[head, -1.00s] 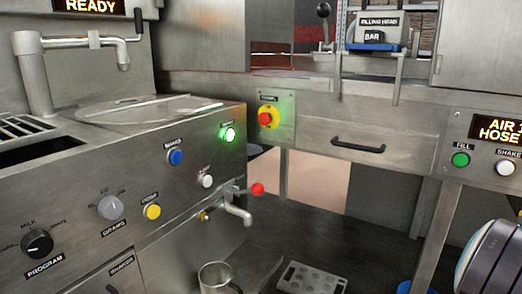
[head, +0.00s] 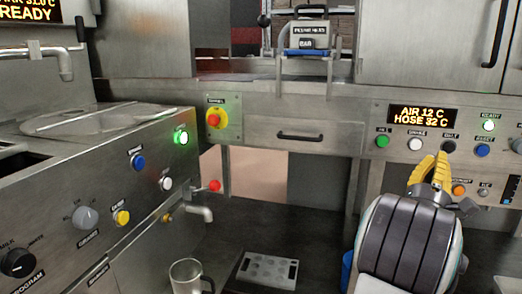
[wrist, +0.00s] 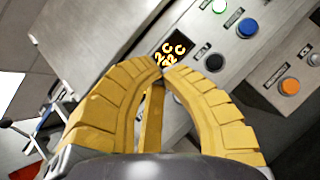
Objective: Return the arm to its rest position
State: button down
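My gripper (head: 436,162) is raised in front of the right-hand control panel in the head view, with my dark grey arm below it. Its yellow ribbed fingers also show in the wrist view (wrist: 163,68). There the fingertips come together and nothing is held between them. The gripper appears apart from the panel, with the buttons beyond it.
The right panel (head: 365,118) carries a display (head: 422,116) reading AIR 12 C, HOSE 32 C, and several buttons. A metal jug (head: 186,275) and a mould tray (head: 268,270) stand below left. The melter cabinet (head: 60,190) fills the left. A drawer handle (head: 300,137) sticks out centrally.

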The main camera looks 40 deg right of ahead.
jog(key=w+a+r+m+t+y+p, duration=0.25)
jog(key=w+a+r+y+p, duration=0.2)
jog(key=w+a+p, duration=0.35)
jog(key=w+a+r+m+t+y+p, duration=0.25)
jog(key=w+a+y+p, duration=0.35)
jog(key=w, duration=0.5)
jog(key=w+a+r+m+y+p, duration=0.1)
jog(key=w+a+r+y+p, duration=0.15)
jog(key=a+y+p, duration=0.45)
jog(key=s+a+r+m+g+y+p, duration=0.1)
jog(key=a+y+p, duration=0.1)
jog(key=a+p, duration=0.5)
jog(key=s+a+r+m+g+y+p, duration=0.1)
jog(key=s+a+m+g+y+p, duration=0.15)
jog(key=a, duration=0.85)
jog(key=s+a+r+m+g+y+p, duration=0.2)
jog(key=s+a+r+m+g+p, duration=0.1)
jog(key=s+a+p, duration=0.6)
jog(key=s+a+g, duration=0.1)
jog(key=s+a, duration=0.1)
jog(key=s, duration=0.2)
jog(key=shift+s+r, duration=0.2)
jog(key=shift+s, duration=0.05)
jog(key=shift+g, duration=0.25)
